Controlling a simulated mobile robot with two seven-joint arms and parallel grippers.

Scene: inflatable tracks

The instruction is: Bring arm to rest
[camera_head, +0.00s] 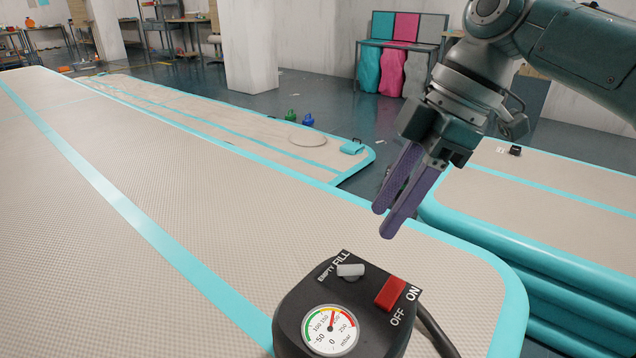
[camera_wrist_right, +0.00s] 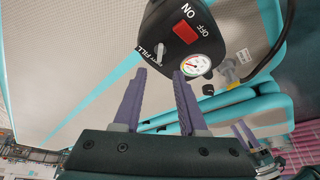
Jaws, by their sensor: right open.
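My right arm (camera_head: 585,45) comes in from the upper right in the head view. Its right gripper (camera_head: 383,223) points down and to the left, above the beige track, with two purple fingers apart and nothing between them. The right wrist view shows the same gripper (camera_wrist_right: 160,85) open and empty. A black pump (camera_head: 285,325) with a red ON/OFF switch (camera_head: 390,293), a grey EMPTY/FILL knob (camera_head: 350,270) and a round gauge (camera_head: 330,330) stands below the gripper, apart from it. The pump also shows in the right wrist view (camera_wrist_right: 160,20).
A large beige inflatable track (camera_head: 200,190) with teal edges fills the left and middle. Stacked tracks (camera_head: 560,240) stand at the right, close to my arm. A flatter track (camera_head: 220,115) lies behind. A white pillar (camera_head: 248,45) and a coloured rack (camera_head: 395,60) stand farther back.

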